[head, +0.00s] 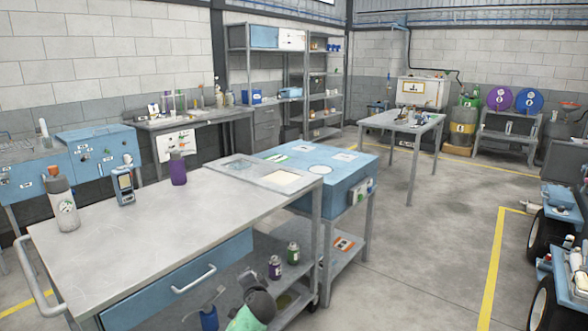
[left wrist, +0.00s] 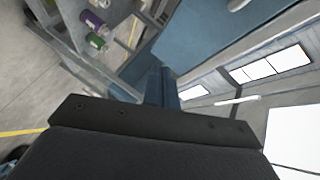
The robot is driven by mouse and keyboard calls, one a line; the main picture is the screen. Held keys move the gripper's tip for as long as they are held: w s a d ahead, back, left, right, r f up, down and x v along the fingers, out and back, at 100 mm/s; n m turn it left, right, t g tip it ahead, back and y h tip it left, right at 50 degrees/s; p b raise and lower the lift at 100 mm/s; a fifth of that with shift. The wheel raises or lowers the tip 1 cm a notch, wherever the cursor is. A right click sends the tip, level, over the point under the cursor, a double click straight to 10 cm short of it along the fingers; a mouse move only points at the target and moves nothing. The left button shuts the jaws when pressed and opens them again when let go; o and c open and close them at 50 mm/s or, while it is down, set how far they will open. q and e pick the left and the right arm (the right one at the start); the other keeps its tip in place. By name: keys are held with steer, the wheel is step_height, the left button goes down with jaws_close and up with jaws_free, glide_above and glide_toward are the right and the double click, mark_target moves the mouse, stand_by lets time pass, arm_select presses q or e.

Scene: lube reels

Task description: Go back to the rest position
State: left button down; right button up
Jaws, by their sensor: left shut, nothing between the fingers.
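My left gripper (left wrist: 163,88) shows in the left wrist view as two blue fingers close together, with nothing visible between them. It is in front of the cart's blue drawer face (left wrist: 215,40). My right gripper is in neither view.
A grey-topped cart (head: 150,235) with a blue drawer (head: 178,283) stands close ahead. On it are a white bottle (head: 63,205), a handheld meter (head: 124,187) and a purple bottle (head: 178,168). Small bottles (head: 275,267) stand on its lower shelf. Open floor (head: 420,240) lies right.

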arm_select(q)
steer(key=s+d+r+n+g+h, duration=0.1)
steer(key=s+n+g+h, duration=0.15)
steer(key=s, duration=0.45)
steer(key=s+r+n+g+h, duration=0.1)
steer(key=s+r+n+g, duration=0.15)
steer(key=s, duration=0.45)
steer(key=s+f+g+h+p, duration=0.1)
steer(key=s+f, duration=0.4)
steer(key=s, duration=0.9)
steer(key=s+f+n+g+h+p, duration=0.1)
steer(key=s+f, duration=0.4)
steer(key=s, duration=0.9)
steer(key=s+f+n+g+h+p, duration=0.1)
steer(key=s+f+g, duration=0.4)
steer(key=s, duration=0.9)
steer(key=shift+s+a+f+p, duration=0.2)
steer(key=shift+s+a+p, duration=0.1)
steer(key=shift+p, duration=0.6)
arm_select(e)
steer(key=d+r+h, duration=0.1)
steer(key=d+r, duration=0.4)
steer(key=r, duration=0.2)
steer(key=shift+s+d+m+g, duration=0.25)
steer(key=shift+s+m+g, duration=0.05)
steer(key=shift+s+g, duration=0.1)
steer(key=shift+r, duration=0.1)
